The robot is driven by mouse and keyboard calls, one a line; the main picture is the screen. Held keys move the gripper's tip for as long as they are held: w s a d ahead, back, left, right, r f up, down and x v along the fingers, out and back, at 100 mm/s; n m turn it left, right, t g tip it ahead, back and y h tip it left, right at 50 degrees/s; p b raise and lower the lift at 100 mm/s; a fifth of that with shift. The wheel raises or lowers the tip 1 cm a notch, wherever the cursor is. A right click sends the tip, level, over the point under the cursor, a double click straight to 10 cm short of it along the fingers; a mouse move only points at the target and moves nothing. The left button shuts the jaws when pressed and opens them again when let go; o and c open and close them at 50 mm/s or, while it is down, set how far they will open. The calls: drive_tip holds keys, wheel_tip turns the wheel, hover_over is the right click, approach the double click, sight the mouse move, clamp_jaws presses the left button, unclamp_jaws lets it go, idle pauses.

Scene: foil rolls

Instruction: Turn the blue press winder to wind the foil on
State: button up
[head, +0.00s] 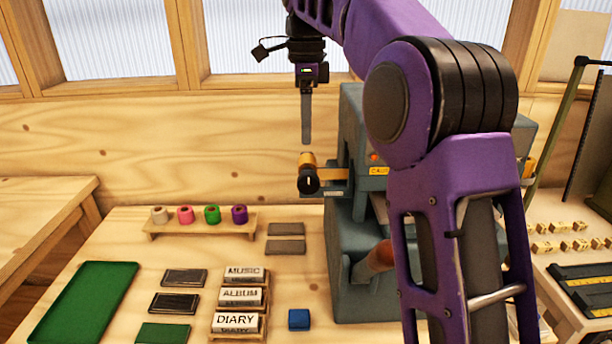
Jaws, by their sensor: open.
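The blue-grey press (350,225) stands on the table at centre right, partly hidden behind my arm. A black winder knob (309,181) with a white mark sticks out at its left side, beside a gold-orange part (307,160) that may be the foil roll. My gripper (306,140) points straight down just above the gold-orange part and knob, and seems apart from them. Its fingers are seen edge-on and overlap; it is open and nothing shows between them. Whether foil is wound on cannot be seen.
A wooden rack (200,228) holds several coloured foil rolls. Labelled blocks (240,297), dark plates (184,276), a blue block (299,319) and a green tray (75,300) lie on the table. Another table with brass type (560,245) is at right.

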sight(306, 174)
wheel_tip(306, 174, down, 12)
drive_tip(key=shift+r+b, duration=0.2)
drive_tip(key=shift+b, duration=0.95)
clamp_jaws()
